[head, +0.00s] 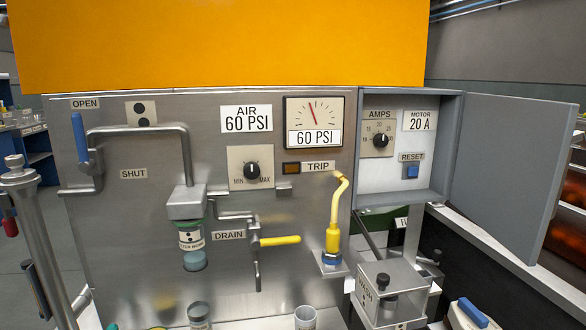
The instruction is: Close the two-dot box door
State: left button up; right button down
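A grey metal box (452,150) is mounted at the right end of the steel panel. Its grey door (512,170) is swung wide open to the right, and no dots show on the face I see. Inside the box are an AMPS dial (381,140), a motor label reading 20 A (420,121) and a blue RESET button (412,171). Neither of my grippers is in view.
Left on the panel are a blue lever (80,138) and a bent pipe (140,131). A yellow drain handle (280,240) and a yellow hose fitting (333,236) stick out mid-panel. A metal bracket box (392,275) stands below the open box. A black ledge (480,265) runs below the door.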

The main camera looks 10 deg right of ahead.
aim_at(514, 154)
jog(key=i+l+z, duration=0.1)
jog(key=l, duration=0.3)
jog(key=i+l+z, duration=0.15)
jog(key=l, duration=0.25)
jog(key=i+l+z, duration=0.1)
jog(key=l, duration=0.3)
jog(key=k+z, duration=0.1)
jog(key=z, duration=0.4)
jog(key=l+z, duration=0.1)
jog(key=z, duration=0.4)
jog(key=k+l+z, duration=0.1)
jog(key=z, duration=0.4)
